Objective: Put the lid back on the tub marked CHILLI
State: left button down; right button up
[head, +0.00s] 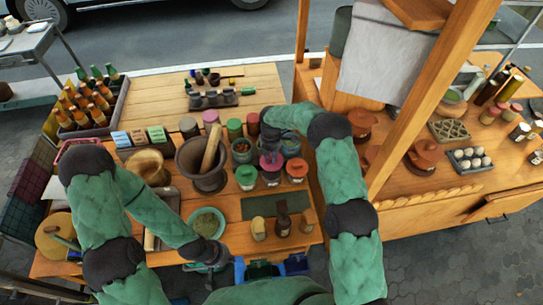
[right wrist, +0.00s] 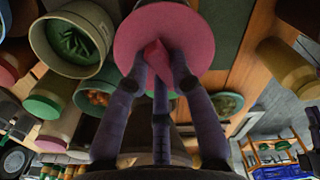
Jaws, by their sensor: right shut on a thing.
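My right gripper (head: 272,152) points down over the cluster of tubs on the wooden table. In the right wrist view its fingers (right wrist: 160,65) are shut on the knob of a pink lid (right wrist: 130,38). The pink lid (head: 271,163) is over a tub in the front row; I cannot tell whether it touches the rim. Open tubs stand behind: one at left (head: 242,152), another at right (head: 291,146). In the right wrist view an open tub (right wrist: 72,38) holds green pods. No CHILLI marking is readable. My left gripper (head: 207,258) is low at the table's front; its fingers are unclear.
A mortar with pestle (head: 203,170) stands at left. Lidded jars stand behind.

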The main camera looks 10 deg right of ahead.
aim_at(271, 162)
jog(key=shift+f+b, duration=0.6)
jog(key=shift+f, duration=1.5)
jog(key=shift+f+b, duration=1.1)
jog(key=shift+f, duration=0.05)
jog(key=shift+b, duration=0.65)
jog(key=shift+f+b, duration=0.15)
jog(key=shift+b, duration=0.55)
dwell(0.5)
dwell(0.3)
jog(key=o, duration=1.5)
